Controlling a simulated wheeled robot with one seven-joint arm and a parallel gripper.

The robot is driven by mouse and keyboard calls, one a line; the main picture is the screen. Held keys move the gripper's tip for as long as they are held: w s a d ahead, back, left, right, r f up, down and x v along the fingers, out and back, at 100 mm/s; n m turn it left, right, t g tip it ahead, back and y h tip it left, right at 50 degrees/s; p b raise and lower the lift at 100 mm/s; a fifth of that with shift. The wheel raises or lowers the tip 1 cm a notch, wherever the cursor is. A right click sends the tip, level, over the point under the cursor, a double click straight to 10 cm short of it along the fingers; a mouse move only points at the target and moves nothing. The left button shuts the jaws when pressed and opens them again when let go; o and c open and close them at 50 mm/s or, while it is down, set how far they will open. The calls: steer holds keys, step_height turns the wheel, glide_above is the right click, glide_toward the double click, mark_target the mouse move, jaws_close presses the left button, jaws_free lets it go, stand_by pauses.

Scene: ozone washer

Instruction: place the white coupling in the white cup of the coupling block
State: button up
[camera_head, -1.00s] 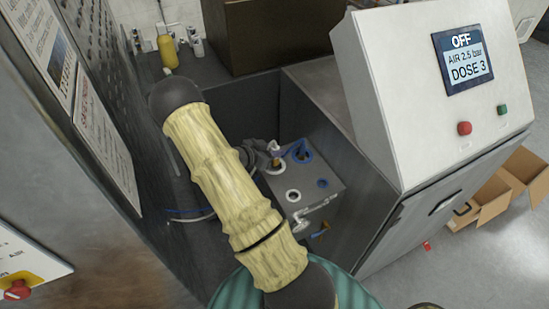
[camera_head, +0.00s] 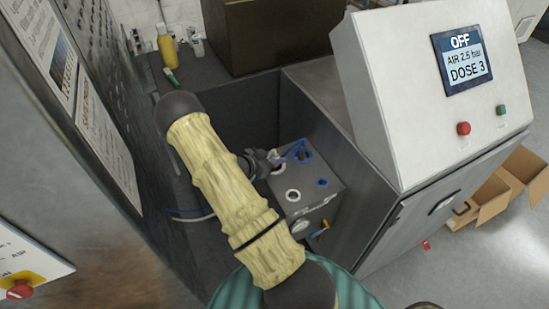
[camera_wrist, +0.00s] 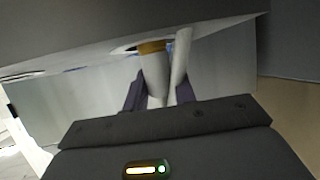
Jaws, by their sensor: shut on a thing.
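My gripper (camera_head: 264,161) is over the back left corner of the grey coupling block (camera_head: 309,190). In the wrist view its dark jaws (camera_wrist: 158,93) are shut on a pale, tapered piece with an ochre band, which looks like the white coupling (camera_wrist: 153,72). The coupling's banded end meets a pale-rimmed opening in the block's face; how deep it sits is hidden. In the head view a white ring-shaped cup (camera_head: 278,169) shows partly under the fingers. Another white-rimmed opening (camera_head: 293,195) is empty on the block's top.
The block stands in a dark basin beside the white control panel (camera_head: 420,100), whose screen reads OFF. A yellow bottle (camera_head: 167,48) stands at the back.

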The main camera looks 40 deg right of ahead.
steer(key=o, duration=1)
steer(key=shift+f, duration=0.1)
steer(key=shift+o, duration=0.2)
steer(key=shift+r, duration=0.25)
steer(key=b+v, duration=0.1)
steer(key=v, duration=1.1)
steer(key=shift+b, duration=0.35)
steer(key=shift+f, duration=0.15)
